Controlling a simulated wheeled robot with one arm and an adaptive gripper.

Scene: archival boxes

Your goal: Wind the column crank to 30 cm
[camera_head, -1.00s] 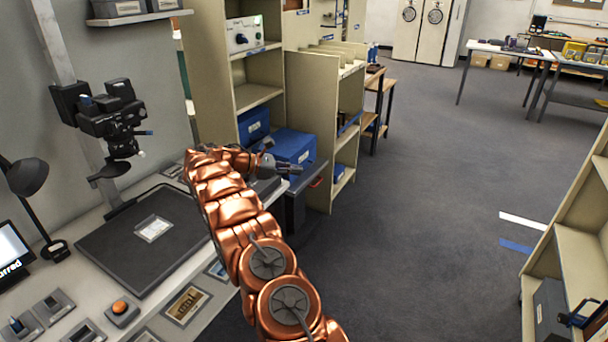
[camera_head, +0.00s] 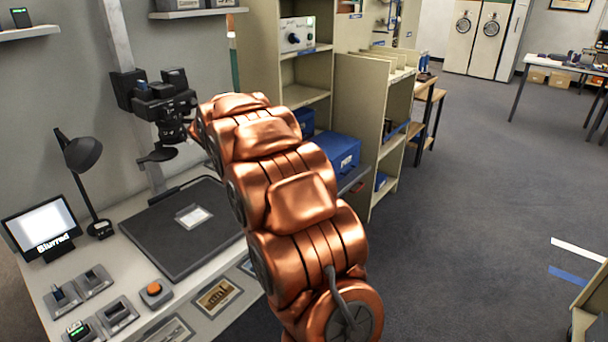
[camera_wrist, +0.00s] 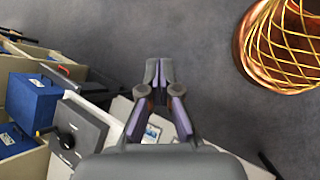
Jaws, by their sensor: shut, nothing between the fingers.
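A copy stand's light grey column (camera_head: 122,50) rises at the left in the head view. A black camera carriage (camera_head: 158,100) is mounted on it above a dark baseboard (camera_head: 165,245), with a small pale sheet (camera_head: 193,216) lying on the board. I cannot make out the crank; my copper arm covers the area just right of the carriage. My gripper is hidden behind the arm in the head view. In the wrist view my gripper (camera_wrist: 159,72) is shut and empty, with grey floor beyond its tips. A height reading on the column cannot be made out.
A monitor (camera_head: 42,228) reading "Blurred", a black lamp (camera_head: 82,152) and an orange button (camera_head: 155,292) stand on the bench. Beige shelves with a blue box (camera_head: 336,154) stand beyond my arm. Open floor (camera_head: 460,200) lies to the right.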

